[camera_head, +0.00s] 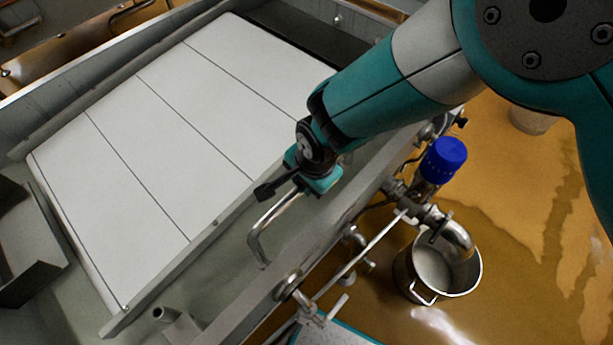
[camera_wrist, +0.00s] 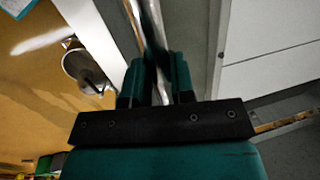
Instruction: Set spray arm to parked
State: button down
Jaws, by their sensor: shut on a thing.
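A bent metal tube (camera_head: 268,222), which looks like the spray arm, curves down from my gripper (camera_head: 312,183) in the head view. My gripper is over the trough's near wall, beside the white panels. In the wrist view the tube (camera_wrist: 153,30) runs between the two teal fingers of my gripper (camera_wrist: 156,82), which are shut on it. The tube's upper end and its joint are hidden by my gripper and arm.
White panels (camera_head: 165,130) cover much of the metal trough (camera_head: 215,258). Outside its near wall are pipework, a blue-capped valve (camera_head: 444,160) and a steel pot (camera_head: 450,289) on the wet brown floor. A grey box (camera_head: 25,245) stands at left.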

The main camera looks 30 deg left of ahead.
jog(key=c, duration=1)
grip_release()
jog(key=shift+d+r, duration=0.1)
jog(key=shift+d, duration=0.1)
jog(key=shift+o, duration=0.2)
jog(key=d+r+b, duration=0.2)
jog(key=d+r, duration=0.1)
jog(key=r, duration=1.4)
jog(key=shift+s, duration=0.45)
jog(key=shift+d, duration=0.1)
